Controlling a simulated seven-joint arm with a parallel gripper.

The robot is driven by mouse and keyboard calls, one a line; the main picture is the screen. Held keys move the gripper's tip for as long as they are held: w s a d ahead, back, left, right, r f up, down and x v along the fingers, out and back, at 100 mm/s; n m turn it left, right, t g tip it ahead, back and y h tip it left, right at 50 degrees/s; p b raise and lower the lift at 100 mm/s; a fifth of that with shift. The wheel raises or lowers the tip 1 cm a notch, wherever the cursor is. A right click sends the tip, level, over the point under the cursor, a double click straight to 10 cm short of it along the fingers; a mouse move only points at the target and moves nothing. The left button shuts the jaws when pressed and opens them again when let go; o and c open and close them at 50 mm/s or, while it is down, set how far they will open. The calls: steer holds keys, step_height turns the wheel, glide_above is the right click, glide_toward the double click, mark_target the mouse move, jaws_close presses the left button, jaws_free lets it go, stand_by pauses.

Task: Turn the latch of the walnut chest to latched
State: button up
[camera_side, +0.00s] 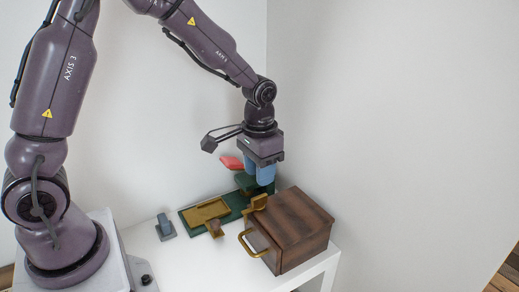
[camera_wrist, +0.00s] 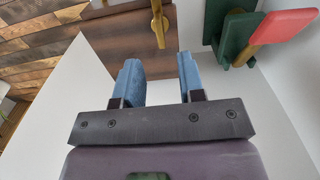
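The walnut chest (camera_side: 298,230) is a dark brown wooden box near the right end of the white table in the side view. A brass handle (camera_side: 251,244) is on its left-facing front. A brass piece (camera_side: 257,203) shows by its upper left edge; I cannot tell if it is the latch. In the wrist view a brass lever (camera_wrist: 159,27) stands out beyond my fingers. My gripper (camera_side: 260,175) is above and behind the chest, apart from it. In the wrist view its two blue fingers (camera_wrist: 160,76) are spread with nothing between them.
A red paddle (camera_wrist: 284,26) on a brass arm and green bracket (camera_wrist: 236,38) is at the wrist view's upper right. A green base (camera_side: 191,222) with a brass tray (camera_side: 207,211) lies left of the chest. A small blue-grey block (camera_side: 165,228) stands farther left.

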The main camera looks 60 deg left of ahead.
mark_target(259, 196)
step_height(259, 196, up, 6)
steer(key=shift+f, duration=0.1)
stand_by(0.4)
steer(key=s+r+t, duration=0.2)
steer(key=s+r, duration=0.3)
steer(key=s, duration=0.3)
steer(key=s+d+r+t, duration=0.1)
steer(key=s+r+t, duration=0.2)
steer(key=s, duration=0.6)
steer(key=shift+s+d+r+t, duration=0.15)
steer(key=shift+s+r+t, duration=0.15)
steer(key=shift+r, duration=1.1)
